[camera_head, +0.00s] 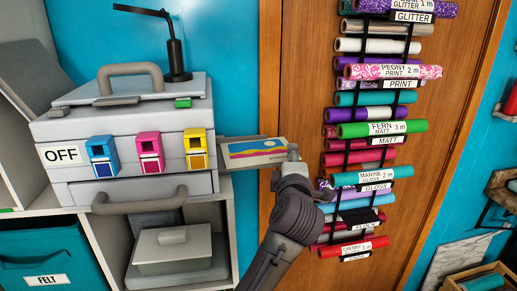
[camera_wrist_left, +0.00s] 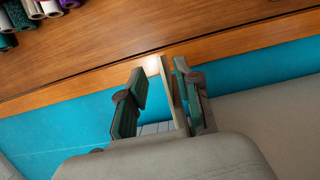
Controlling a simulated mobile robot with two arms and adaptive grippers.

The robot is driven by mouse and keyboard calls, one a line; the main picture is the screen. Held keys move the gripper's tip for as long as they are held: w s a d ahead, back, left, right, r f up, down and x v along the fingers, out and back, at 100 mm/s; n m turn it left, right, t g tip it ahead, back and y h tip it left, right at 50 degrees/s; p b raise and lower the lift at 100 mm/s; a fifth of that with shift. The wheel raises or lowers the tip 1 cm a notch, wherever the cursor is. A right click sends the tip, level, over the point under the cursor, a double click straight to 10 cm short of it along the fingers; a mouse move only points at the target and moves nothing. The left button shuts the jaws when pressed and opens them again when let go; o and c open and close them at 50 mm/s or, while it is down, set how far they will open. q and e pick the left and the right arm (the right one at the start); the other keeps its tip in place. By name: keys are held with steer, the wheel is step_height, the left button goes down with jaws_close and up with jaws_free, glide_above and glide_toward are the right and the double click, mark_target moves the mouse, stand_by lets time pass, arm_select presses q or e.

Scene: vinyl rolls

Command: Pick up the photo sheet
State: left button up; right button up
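The photo sheet (camera_head: 258,149) juts out from the right side of the grey printer (camera_head: 130,140). It has a colourful wavy picture and a pale border. My left gripper (camera_head: 292,154) is at the sheet's right end in the head view, with its fingers mostly hidden behind its own body. In the left wrist view, the two fingers of my left gripper (camera_wrist_left: 162,97) stand apart with the thin edge of the sheet (camera_wrist_left: 168,88) between them. A gap shows on the left finger's side; the right finger is very close to the sheet. My right gripper is not in view.
A rack of vinyl rolls (camera_head: 375,130) hangs on the wooden door just right of my arm. The printer has an OFF label (camera_head: 62,155) and three coloured cartridges in front. A teal FELT bin (camera_head: 45,262) and a grey box (camera_head: 172,250) sit below.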

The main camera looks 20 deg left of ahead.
arm_select(q)
steer(key=x, duration=0.1)
steer(key=p+x, duration=0.1)
steer(key=x, duration=0.2)
steer(key=shift+w+d+f+p, duration=0.15)
steer(key=shift+w+d+p, duration=0.15)
steer(key=shift+p, duration=0.1)
steer(key=shift+w+a+f, duration=0.15)
steer(key=shift+w+a, duration=0.05)
steer(key=shift+w, duration=0.2)
steer(key=shift+s, duration=0.1)
jaws_close()
